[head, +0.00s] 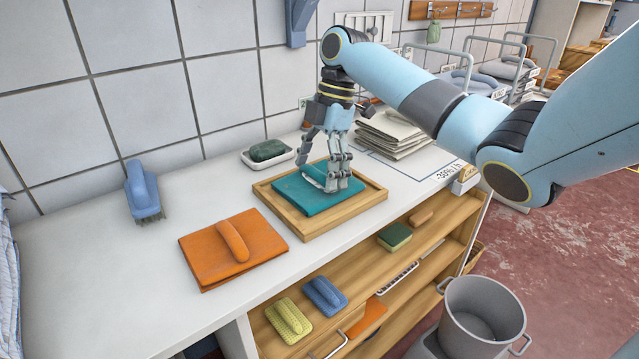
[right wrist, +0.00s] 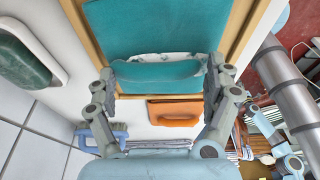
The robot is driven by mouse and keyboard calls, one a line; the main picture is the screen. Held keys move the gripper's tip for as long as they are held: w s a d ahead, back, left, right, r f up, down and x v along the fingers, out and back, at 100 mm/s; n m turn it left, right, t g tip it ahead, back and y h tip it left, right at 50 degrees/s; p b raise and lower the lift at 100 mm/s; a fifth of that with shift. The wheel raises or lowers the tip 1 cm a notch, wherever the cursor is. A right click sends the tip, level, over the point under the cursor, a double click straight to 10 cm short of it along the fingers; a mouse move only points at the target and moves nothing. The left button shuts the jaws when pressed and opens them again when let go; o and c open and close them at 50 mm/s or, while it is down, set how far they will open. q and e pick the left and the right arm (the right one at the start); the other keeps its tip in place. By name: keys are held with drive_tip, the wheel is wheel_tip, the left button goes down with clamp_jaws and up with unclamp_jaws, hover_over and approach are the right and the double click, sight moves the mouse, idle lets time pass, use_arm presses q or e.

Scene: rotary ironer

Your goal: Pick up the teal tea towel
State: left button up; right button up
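The teal tea towel (head: 300,194) lies folded flat on a wooden tray (head: 262,190) on the white counter. It also shows in the right wrist view (right wrist: 155,25), with a raised teal roll (right wrist: 160,72) on top. My right gripper (head: 325,178) is over the towel, pointing down, and hides part of it. In the right wrist view its fingers (right wrist: 162,75) are spread wide, one at each end of the roll. I cannot tell whether the fingertips touch it. My left gripper is not in view.
An orange folded cloth (head: 205,256) with a raised roll lies left of the tray. A blue brush (head: 142,190) and a soap dish (head: 286,158) are near the wall. Papers (head: 395,138) are stacked behind the tray.

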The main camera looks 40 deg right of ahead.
drive_tip(key=c, duration=0.4)
drive_tip(key=shift+f, duration=0.15)
drive_tip(key=shift+c, duration=0.6)
drive_tip(key=shift+s, duration=0.1)
